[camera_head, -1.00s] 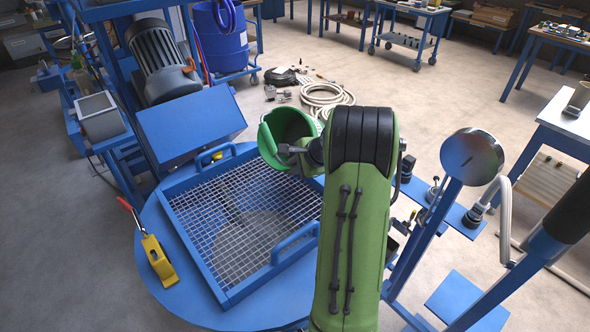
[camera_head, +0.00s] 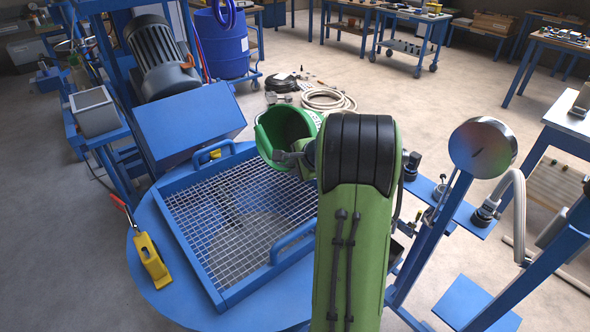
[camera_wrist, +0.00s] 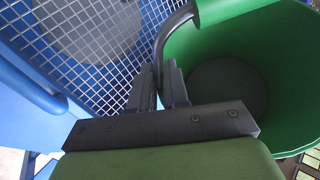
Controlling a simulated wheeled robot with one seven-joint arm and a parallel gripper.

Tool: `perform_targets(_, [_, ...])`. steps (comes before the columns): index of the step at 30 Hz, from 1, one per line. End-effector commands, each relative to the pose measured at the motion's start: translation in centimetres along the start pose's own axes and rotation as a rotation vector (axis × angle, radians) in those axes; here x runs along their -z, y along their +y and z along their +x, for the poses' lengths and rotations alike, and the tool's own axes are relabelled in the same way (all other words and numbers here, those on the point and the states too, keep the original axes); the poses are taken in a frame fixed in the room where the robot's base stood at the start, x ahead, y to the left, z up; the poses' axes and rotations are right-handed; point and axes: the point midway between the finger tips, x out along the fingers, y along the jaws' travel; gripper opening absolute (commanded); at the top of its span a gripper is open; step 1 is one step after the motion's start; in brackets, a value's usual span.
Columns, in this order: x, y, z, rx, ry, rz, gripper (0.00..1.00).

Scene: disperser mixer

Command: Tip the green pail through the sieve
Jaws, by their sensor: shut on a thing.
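The green pail (camera_head: 283,133) is tilted, its mouth facing left and toward the camera, over the far right edge of the sieve. The sieve is a wire mesh in a blue square frame (camera_head: 201,262) with two blue handles. My gripper (camera_head: 300,158) is shut on the pail's grey handle. In the wrist view the fingers of my gripper (camera_wrist: 162,84) pinch the curved handle, with the pail (camera_wrist: 285,60) at the right and the mesh (camera_wrist: 60,30) beyond at the left. The pail's inside shows a dark bottom; I see no contents, and nothing pours out.
The sieve sits on a round blue lid (camera_head: 150,280) with a yellow clamp (camera_head: 151,262) at its left. A motor (camera_head: 161,56) and blue box (camera_head: 190,122) stand behind. A round gauge (camera_head: 482,148) on a blue post is at the right.

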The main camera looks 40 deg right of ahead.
Motion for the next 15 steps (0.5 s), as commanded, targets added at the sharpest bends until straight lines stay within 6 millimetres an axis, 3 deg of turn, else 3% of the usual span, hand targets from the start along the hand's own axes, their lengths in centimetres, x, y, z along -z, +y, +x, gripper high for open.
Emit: perform_targets(15, [-0.04, 0.84, 0.96, 0.048, 0.052, -0.056, 0.00])
